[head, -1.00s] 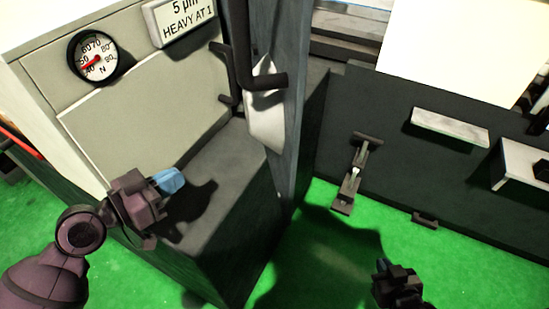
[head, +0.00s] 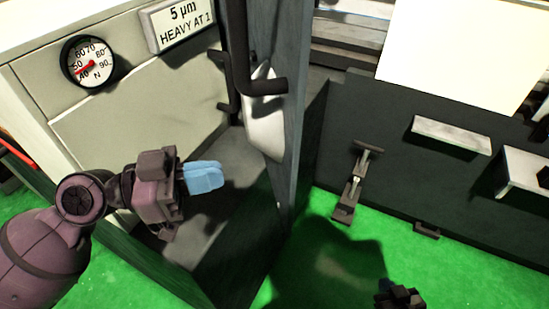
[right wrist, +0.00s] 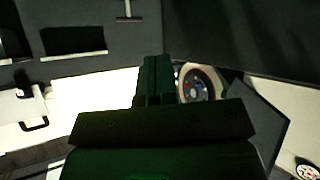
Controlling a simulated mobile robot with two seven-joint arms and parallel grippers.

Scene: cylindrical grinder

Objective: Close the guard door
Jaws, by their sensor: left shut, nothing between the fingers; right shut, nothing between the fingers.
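The guard door appears to be the tall grey panel (head: 297,110) seen nearly edge-on in the middle of the head view, standing out from the machine. A dark bent bar handle (head: 262,86) is beside it, with a white curved piece (head: 264,130) behind the bar. My left gripper (head: 205,178) is shut and empty, its blue fingertips pointing right, left of the panel and below the handle, apart from both. My right gripper (head: 388,288) is low at the right of the panel; its dark shut fingers also show in the right wrist view (right wrist: 154,75).
A force gauge (head: 88,62) and a "5 µm HEAVY AT 1" sign (head: 180,22) are on the left cabinet. A dark machine front with a latch-like fitting (head: 355,182) and light ledges (head: 450,134) is at the right. Green floor (head: 325,270) is clear between.

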